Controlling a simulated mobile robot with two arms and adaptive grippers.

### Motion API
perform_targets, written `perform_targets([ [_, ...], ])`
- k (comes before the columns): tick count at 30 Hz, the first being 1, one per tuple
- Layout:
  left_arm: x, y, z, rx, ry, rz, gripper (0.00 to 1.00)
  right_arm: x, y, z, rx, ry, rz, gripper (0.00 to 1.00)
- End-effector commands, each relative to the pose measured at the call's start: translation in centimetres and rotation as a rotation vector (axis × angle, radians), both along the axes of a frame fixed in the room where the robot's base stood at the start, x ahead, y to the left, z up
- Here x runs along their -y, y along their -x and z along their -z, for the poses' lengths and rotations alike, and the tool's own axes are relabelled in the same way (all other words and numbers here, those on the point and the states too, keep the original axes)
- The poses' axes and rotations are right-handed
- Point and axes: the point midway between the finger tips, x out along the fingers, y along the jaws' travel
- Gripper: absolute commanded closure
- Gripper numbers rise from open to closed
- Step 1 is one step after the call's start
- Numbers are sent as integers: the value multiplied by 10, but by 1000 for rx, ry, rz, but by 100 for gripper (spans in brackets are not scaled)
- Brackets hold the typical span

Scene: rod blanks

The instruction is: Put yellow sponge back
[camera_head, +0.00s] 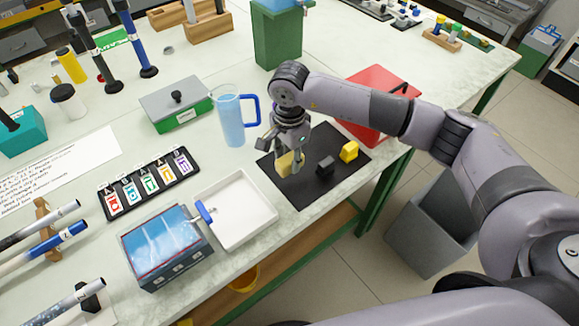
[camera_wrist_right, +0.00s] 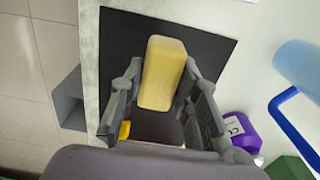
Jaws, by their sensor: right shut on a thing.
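The yellow sponge (camera_head: 284,164) is a pale yellow block held between the fingers of my right gripper (camera_head: 290,156). It also shows in the right wrist view (camera_wrist_right: 163,72), with the fingers (camera_wrist_right: 160,100) on both sides of it. The gripper points down over the left part of a black mat (camera_head: 306,191). I cannot tell whether the sponge touches the mat. My left gripper is not in view.
On the mat, right of the sponge, are a black block (camera_head: 325,166) and a brighter yellow piece (camera_head: 349,152). A blue pitcher (camera_head: 231,118) stands close to the left of my gripper. A red case (camera_head: 372,125) lies behind the mat. A white tray (camera_head: 262,211) is at front left.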

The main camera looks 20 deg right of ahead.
Motion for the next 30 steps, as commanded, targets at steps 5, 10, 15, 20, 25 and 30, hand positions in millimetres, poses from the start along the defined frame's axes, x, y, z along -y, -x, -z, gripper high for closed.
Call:
perform_targets([
  [5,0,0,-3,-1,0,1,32,0,0,12,0,0,1,93],
  [10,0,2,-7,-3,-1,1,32,0,0,33,-3,0,1,93],
  [15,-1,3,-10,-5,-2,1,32,0,0,53,-1,0,1,93],
  [20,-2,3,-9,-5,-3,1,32,0,0,53,1,0,0,93],
  [25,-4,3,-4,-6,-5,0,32,0,0,57,1,0,0,93],
  [30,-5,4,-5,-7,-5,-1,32,0,0,56,0,0,0,62],
])
